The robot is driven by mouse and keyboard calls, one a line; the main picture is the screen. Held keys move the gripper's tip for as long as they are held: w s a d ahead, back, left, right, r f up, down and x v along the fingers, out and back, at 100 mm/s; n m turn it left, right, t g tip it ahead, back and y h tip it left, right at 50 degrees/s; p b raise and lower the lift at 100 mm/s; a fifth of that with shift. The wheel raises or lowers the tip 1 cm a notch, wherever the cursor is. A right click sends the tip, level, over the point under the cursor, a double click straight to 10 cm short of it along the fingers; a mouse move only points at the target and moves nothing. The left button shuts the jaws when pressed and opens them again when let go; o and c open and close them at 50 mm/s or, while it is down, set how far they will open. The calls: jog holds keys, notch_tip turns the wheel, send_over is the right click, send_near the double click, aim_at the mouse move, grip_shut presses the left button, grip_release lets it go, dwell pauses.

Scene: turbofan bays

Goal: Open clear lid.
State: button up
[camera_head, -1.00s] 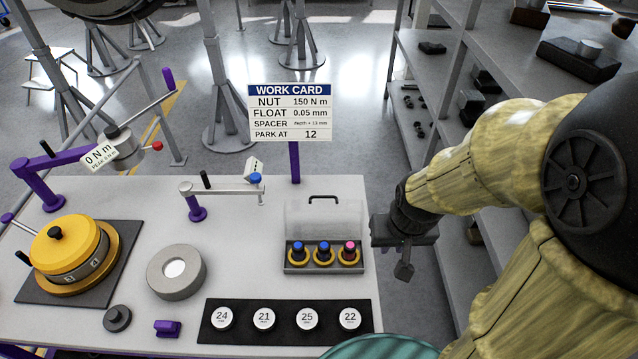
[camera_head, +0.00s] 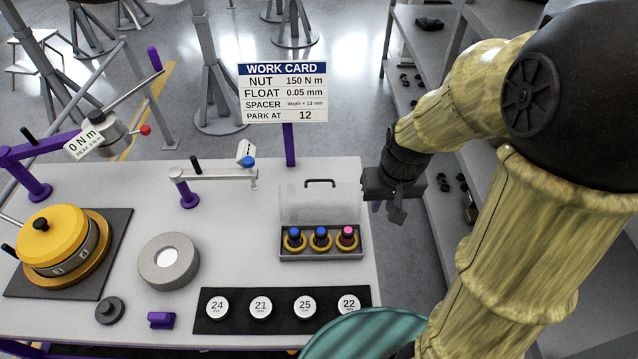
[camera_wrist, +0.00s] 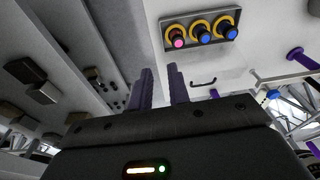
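The clear lid (camera_head: 320,203) stands raised at the back of a small grey tray (camera_head: 322,257), with a dark handle (camera_head: 320,182) along its top edge. The handle also shows in the wrist view (camera_wrist: 204,83), just right of my fingers. Three knobbed pieces, two blue-topped and one pink-topped, sit in yellow rings in the tray. My gripper (camera_head: 384,205) is to the right of the lid, beyond the bench's right edge, and touches nothing. In the wrist view my two purple fingers (camera_wrist: 160,70) are apart with nothing between them.
A work card (camera_head: 283,92) stands on a purple post behind the tray. A purple-based arm (camera_head: 215,175) stands left of the lid. A black mat (camera_head: 238,325) with several numbered discs lies in front. Grey shelves (camera_head: 425,60) stand to the right, across a floor gap.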

jog(key=w+a+f+n+g+y+b, duration=0.3)
jog(key=w+f+b, duration=0.4)
jog(key=w, duration=0.7)
jog(key=n+g+y+b, duration=0.3)
jog(key=n+y+b, duration=0.2)
jog(key=y+b, duration=0.25)
send_near(320, 180)
jog(key=d, duration=0.2)
jog(key=w+d+f+n+y+b, duration=0.1)
jog(key=d+n+y+b, duration=0.1)
jog(key=d, duration=0.4)
jog(key=shift+w+y, duration=0.4)
jog(key=shift+y, duration=0.45)
jog(key=shift+a+f, duration=0.1)
jog(key=shift+f, duration=0.05)
jog(key=p+x, duration=0.2)
jog(key=x, duration=1.4)
jog(key=shift+s+a+f+p, duration=0.1)
jog(key=shift+a+f+p, duration=0.2)
jog(key=shift+a, duration=0.15)
